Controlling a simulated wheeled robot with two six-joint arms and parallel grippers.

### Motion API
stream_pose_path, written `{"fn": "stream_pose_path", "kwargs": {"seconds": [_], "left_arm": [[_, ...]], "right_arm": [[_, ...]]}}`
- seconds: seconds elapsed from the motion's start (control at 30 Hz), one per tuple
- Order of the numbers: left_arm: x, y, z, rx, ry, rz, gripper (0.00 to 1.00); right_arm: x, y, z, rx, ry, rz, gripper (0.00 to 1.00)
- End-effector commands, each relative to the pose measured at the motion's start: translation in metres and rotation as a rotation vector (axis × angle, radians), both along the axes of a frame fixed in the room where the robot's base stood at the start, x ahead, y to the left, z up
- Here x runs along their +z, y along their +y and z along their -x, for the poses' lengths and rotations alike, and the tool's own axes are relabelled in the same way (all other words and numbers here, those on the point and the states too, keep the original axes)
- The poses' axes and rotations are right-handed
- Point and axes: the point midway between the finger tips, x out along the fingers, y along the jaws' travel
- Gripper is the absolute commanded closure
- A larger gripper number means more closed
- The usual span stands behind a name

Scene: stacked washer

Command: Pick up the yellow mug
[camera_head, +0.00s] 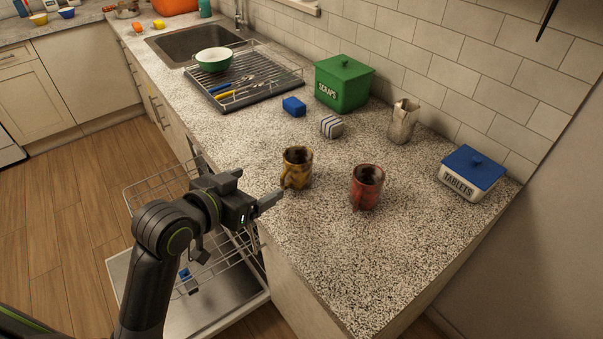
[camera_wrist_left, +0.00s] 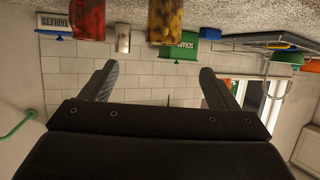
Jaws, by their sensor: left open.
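The yellow mug (camera_head: 298,167) stands upright on the speckled counter near its front edge, with its handle toward the front left in the head view. It also shows in the upside-down wrist view (camera_wrist_left: 165,22), at the top, cut off by the frame. My left gripper (camera_head: 258,188) is open and empty, a short way to the left of the yellow mug and apart from it. Its two fingers (camera_wrist_left: 157,72) show spread in the wrist view. My right gripper is not in view.
A red mug (camera_head: 367,187) stands close to the right of the yellow one. Behind are a striped block (camera_head: 331,127), blue sponge (camera_head: 294,106), metal pitcher (camera_head: 402,122), green scraps box (camera_head: 343,84) and tablets box (camera_head: 470,175). An open dishwasher rack (camera_head: 165,187) lies below the counter.

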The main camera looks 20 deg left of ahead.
Motion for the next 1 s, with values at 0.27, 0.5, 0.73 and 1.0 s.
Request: {"fn": "stream_pose_path", "kwargs": {"seconds": [0.27,0.5,0.73,1.0], "left_arm": [[-0.02,-0.016,-0.048,0.001,0.002,0.005,0.18],[-0.034,-0.026,-0.08,0.001,0.001,0.003,0.18],[-0.039,-0.029,-0.092,0.001,-0.001,0.001,0.18],[-0.043,-0.031,-0.12,0.0,0.001,0.001,0.18]], "right_arm": [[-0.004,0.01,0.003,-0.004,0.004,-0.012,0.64],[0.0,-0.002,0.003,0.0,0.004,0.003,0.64],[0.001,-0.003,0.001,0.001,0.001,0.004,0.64],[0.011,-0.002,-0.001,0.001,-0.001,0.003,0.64]]}}
